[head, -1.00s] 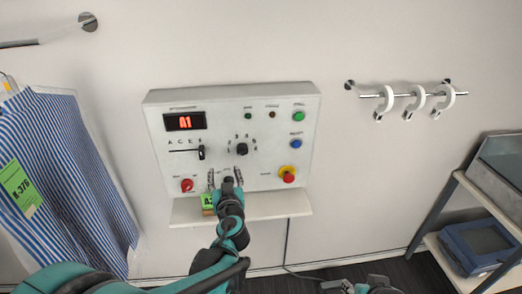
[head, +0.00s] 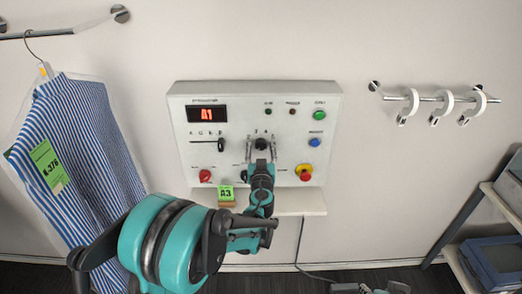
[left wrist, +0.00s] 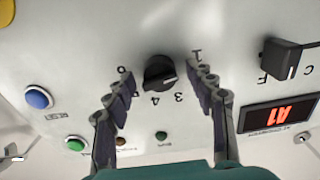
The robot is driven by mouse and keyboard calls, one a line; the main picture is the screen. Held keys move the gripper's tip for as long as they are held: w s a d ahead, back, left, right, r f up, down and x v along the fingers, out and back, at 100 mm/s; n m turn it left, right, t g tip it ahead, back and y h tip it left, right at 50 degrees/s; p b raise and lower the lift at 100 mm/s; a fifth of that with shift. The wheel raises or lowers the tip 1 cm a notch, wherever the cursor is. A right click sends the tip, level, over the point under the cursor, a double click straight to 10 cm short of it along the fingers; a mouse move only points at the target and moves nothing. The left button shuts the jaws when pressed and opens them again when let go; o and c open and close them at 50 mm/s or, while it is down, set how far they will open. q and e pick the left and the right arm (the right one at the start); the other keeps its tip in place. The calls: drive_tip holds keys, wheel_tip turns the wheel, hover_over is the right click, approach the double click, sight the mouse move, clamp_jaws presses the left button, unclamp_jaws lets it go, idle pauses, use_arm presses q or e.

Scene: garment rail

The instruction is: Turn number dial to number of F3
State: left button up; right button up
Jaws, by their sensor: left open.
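The control panel (head: 180,165) hangs on the wall. Its black number dial (left wrist: 158,72) sits right of the letter slider (head: 221,145) in the head view. In the upside-down left wrist view, the numbers 1, 3 and 4 show around the dial; fingers hide others. My left gripper (head: 261,148) is open, with one finger on each side of the dial, and does not grip it. The slider knob also shows in the left wrist view (left wrist: 280,57), beside the letter F. The red display (head: 207,114) reads A1.
A green A3 card (head: 226,193) stands on the shelf (head: 300,203) below the panel. A red emergency button (head: 304,172) and a red knob (head: 205,176) are near the dial. A striped shirt (head: 75,150) hangs left; a rail with white hooks (head: 443,103) is right.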

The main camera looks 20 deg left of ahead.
use_arm(q)
drive_tip(key=shift+c, duration=0.3)
drive_tip(key=c, duration=1.1)
drive_tip(key=shift+m, duration=0.3)
drive_tip(key=m+b, duration=0.1)
drive_tip(key=m, duration=0.1)
drive_tip(key=shift+m, duration=0.4)
drive_tip(key=m+b, duration=0.1)
drive_tip(key=m, duration=0.3)
drive_tip(key=shift+m, duration=0.3)
drive_tip(key=m, duration=0.4)
drive_tip(key=shift+b, duration=0.3)
drive_tip(key=shift+m, duration=1.8)
